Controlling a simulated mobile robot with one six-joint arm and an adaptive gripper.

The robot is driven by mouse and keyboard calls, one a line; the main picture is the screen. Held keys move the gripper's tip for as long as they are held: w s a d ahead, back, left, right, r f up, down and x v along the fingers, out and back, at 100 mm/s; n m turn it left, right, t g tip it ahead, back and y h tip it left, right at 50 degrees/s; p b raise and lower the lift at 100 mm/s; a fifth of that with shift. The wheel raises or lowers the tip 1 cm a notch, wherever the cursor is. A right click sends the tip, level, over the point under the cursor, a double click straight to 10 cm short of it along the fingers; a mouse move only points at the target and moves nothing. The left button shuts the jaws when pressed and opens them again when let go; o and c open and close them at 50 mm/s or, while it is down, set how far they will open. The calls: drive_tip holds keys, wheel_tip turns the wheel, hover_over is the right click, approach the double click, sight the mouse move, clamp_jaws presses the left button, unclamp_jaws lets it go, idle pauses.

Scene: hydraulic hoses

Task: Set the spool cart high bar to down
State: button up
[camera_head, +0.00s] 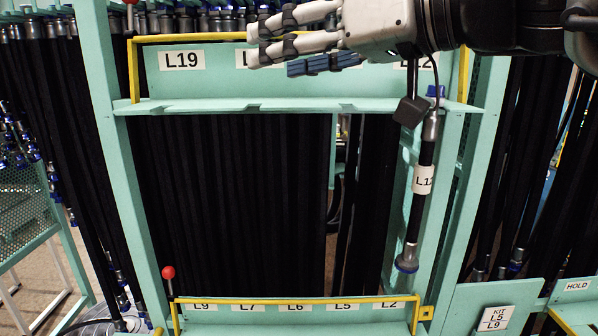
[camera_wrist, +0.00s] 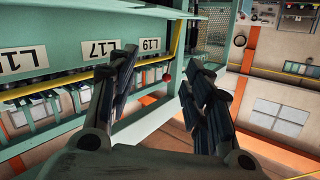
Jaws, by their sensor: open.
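The yellow high bar (camera_head: 190,38) of the teal spool cart crosses above the upper label row. Its left side arm (camera_head: 133,72) goes down to the shelf, and a red knob (camera_head: 130,2) stands at its left end, cut by the frame edge. My gripper (camera_head: 268,42) is open and empty, in front of the upper label panel, pointing left; it hides part of the bar. In the wrist view my two fingers (camera_wrist: 160,62) are spread apart. The yellow bar (camera_wrist: 40,84) runs left of and between them, with the red knob (camera_wrist: 165,67) beyond. I see no clear contact.
A teal shelf (camera_head: 290,106) lies below the labels. A hose marked L12 (camera_head: 422,180) hangs at the right. Many black hoses (camera_head: 220,200) hang behind. A lower yellow bar (camera_head: 300,299) with a red knob (camera_head: 168,272) crosses the bottom. In the wrist view, open room lies beyond the cart end.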

wheel_tip(320, 180, down, 21)
drive_tip(key=s+d+m+g+h+b, duration=0.1)
drive_tip(key=s+d+m+h+b, duration=0.1)
drive_tip(key=s+m+h+b, duration=0.1)
drive_tip(key=h+b, duration=0.1)
drive_tip(key=b, duration=0.1)
drive_tip(key=shift+d+m+b, duration=0.3)
drive_tip(key=shift+d+m, duration=0.1)
